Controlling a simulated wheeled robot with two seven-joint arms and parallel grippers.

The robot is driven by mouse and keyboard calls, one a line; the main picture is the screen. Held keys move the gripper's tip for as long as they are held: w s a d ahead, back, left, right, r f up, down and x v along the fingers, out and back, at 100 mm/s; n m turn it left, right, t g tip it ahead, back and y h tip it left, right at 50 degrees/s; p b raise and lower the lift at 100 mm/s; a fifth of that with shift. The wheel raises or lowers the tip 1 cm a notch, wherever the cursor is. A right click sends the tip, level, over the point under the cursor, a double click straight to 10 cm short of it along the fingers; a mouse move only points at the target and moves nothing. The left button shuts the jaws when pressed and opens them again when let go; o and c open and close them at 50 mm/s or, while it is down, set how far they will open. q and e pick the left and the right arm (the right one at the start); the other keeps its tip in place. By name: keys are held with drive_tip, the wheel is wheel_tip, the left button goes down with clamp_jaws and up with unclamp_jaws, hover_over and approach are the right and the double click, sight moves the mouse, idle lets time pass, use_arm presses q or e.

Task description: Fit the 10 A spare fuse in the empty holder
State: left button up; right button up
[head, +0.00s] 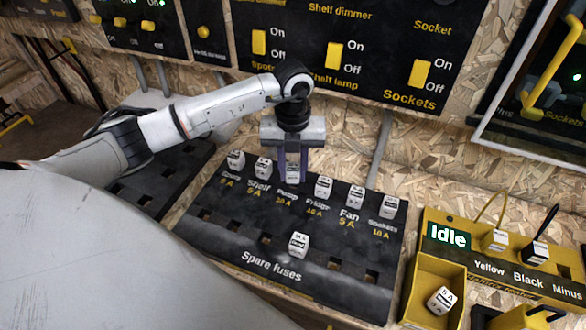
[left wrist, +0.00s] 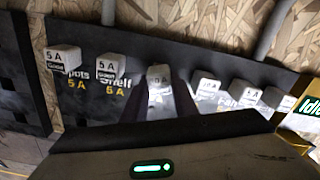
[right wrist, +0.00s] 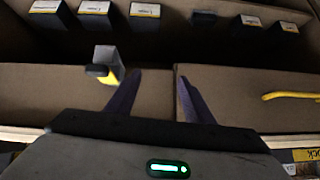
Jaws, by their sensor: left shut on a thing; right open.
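The black fuse panel (head: 330,235) carries a back row of white fuses over the labels, with "Pump 10 A" in the third place. My left gripper (head: 292,172) points down at the Pump place and is shut on a white fuse (left wrist: 160,75). Whether that fuse is fully seated I cannot tell. One fuse (head: 299,244) stands in the spare fuses row, among dark empty slots. Another fuse (head: 441,300) lies in the yellow tray (head: 411,290). My right gripper (right wrist: 157,90) is open and empty in the right wrist view.
The yellow tester (head: 480,262) reads "Idle" and has two leads. A switch board (head: 345,45) stands behind the panel. In the right wrist view, several light-topped blocks (right wrist: 94,8) line the back, and a white and yellow piece (right wrist: 107,62) stands left of the fingers.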

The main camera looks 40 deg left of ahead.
use_arm(q)
drive_tip(key=shift+f, duration=0.2)
drive_tip(key=shift+f+b, duration=0.4)
drive_tip(key=shift+f, duration=0.2)
idle(0.4)
drive_tip(key=o, duration=1.6)
wheel_tip(320, 180, up, 4)
drive_tip(key=p, duration=0.3)
drive_tip(key=shift+r, duration=0.2)
wheel_tip(320, 180, up, 5)
drive_tip(key=p, duration=0.3)
drive_tip(key=shift+f+p, duration=0.1)
drive_tip(key=shift+p, duration=0.25)
